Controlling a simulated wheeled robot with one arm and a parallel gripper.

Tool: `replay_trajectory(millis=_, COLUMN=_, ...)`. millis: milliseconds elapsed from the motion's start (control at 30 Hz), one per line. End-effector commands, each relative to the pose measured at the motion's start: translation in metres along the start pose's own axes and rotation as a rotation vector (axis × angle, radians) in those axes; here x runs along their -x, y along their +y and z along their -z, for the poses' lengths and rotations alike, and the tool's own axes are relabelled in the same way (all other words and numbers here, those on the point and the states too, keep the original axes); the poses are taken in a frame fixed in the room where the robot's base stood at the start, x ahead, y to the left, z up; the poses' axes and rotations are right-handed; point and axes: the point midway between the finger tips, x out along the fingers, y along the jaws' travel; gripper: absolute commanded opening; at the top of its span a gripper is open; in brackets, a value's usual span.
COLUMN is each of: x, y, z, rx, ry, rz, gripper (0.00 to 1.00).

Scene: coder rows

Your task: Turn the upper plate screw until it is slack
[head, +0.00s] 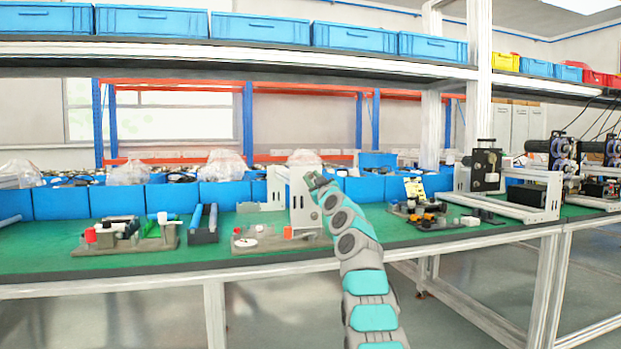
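A pale upright metal plate (301,207) stands on the green bench top, at the front end of a frame with a rail going back. My arm reaches up from the lower right, and my gripper (314,181) is at the upper right edge of this plate. The gripper is small here and covers part of the plate, so I cannot tell whether its fingers are open or shut, or touching. I cannot make out the upper plate screw; the gripper may hide it. Small dark marks show lower on the plate.
A grey fixture (262,240) with a white disc lies in front of the plate. A black and orange assembly (430,213) is right of my arm. Blue bins (60,203) line the back.

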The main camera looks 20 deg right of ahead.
Motion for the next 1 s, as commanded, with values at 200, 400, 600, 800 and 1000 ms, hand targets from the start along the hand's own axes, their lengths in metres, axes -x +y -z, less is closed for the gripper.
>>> replay_trajectory(millis=200, x=-0.0001, y=-0.0004, z=-0.0011, rx=-0.001, ry=-0.002, rz=0.001, gripper=0.47)
replay_trajectory(millis=400, x=0.0000, y=-0.0020, z=-0.0027, rx=-0.020, ry=-0.003, rz=-0.003, gripper=0.47)
replay_trajectory(millis=600, x=0.0005, y=-0.0043, z=-0.0029, rx=-0.196, ry=-0.004, rz=-0.057, gripper=0.47)
replay_trajectory(millis=800, x=-0.0007, y=-0.0040, z=-0.0002, rx=-0.378, ry=-0.005, rz=-0.113, gripper=0.47)
replay_trajectory(millis=1000, x=-0.0008, y=-0.0034, z=0.0003, rx=-0.459, ry=-0.004, rz=-0.140, gripper=0.47)
